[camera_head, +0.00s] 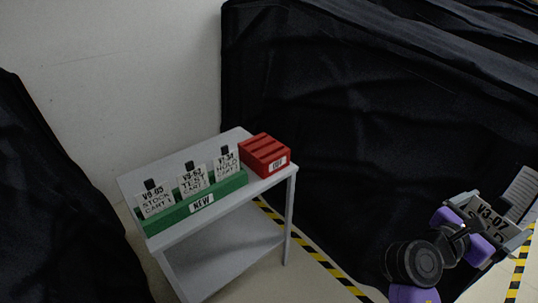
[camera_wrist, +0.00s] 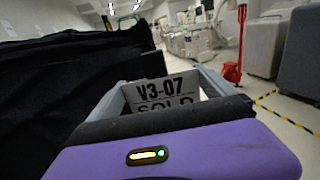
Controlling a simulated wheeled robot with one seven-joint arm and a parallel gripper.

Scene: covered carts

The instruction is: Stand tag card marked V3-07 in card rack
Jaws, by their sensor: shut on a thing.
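The tag card marked V3-07 (camera_head: 489,217) is in my gripper (camera_head: 490,224) at the lower right of the head view. In the wrist view the card (camera_wrist: 160,90) faces the camera, with "V3-07" over "SOLD", between the grey fingers of my gripper (camera_wrist: 163,103). Its lower part is hidden. Two racks stand on a grey shelf stand, well left of my gripper. The green rack (camera_head: 170,222) is labelled NEW and holds three upright white cards with black tabs. The red rack (camera_head: 264,154) has grooves on top, a small label that looks like "OUT", and no cards showing.
The grey stand (camera_head: 246,196) has a lower shelf. Black-covered carts rise behind it (camera_head: 330,120) and at the left (camera_head: 50,200). Yellow-black tape (camera_head: 340,281) marks the floor. The wrist view shows a red pallet jack (camera_wrist: 233,72) and grey cabinets.

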